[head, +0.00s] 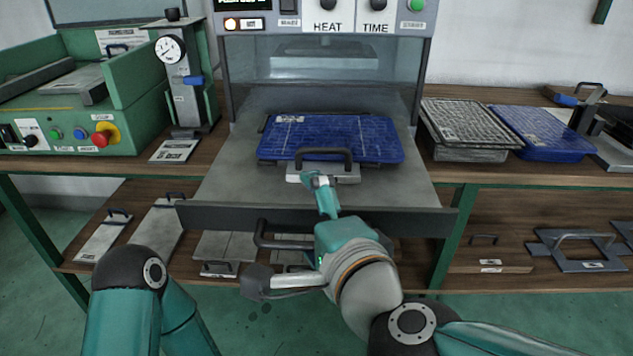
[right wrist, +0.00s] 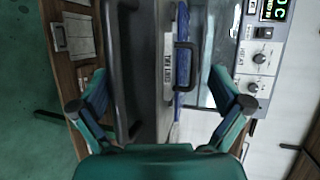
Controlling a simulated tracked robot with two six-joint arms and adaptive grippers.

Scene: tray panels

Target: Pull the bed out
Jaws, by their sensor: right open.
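The bed (head: 222,186) is a grey plate below the heating machine, with a dark front panel and a black bar handle (head: 264,236). Its front panel stands forward of the bench edge. A blue tray panel (head: 330,132) with its own black handle lies on the bed. My right gripper (head: 318,213) is open at the bed's front, beside the bar handle. In the right wrist view the handle (right wrist: 122,60) runs between the spread fingers of the gripper (right wrist: 160,82); whether they touch cannot be told. My left gripper is out of view.
A green machine (head: 60,130) and a dial gauge stand (head: 188,95) are at left. A wire-mesh tray (head: 465,122) and another blue panel (head: 545,132) lie at right on the bench. Plates with handles fill the lower shelf (head: 490,268). Green floor is free in front.

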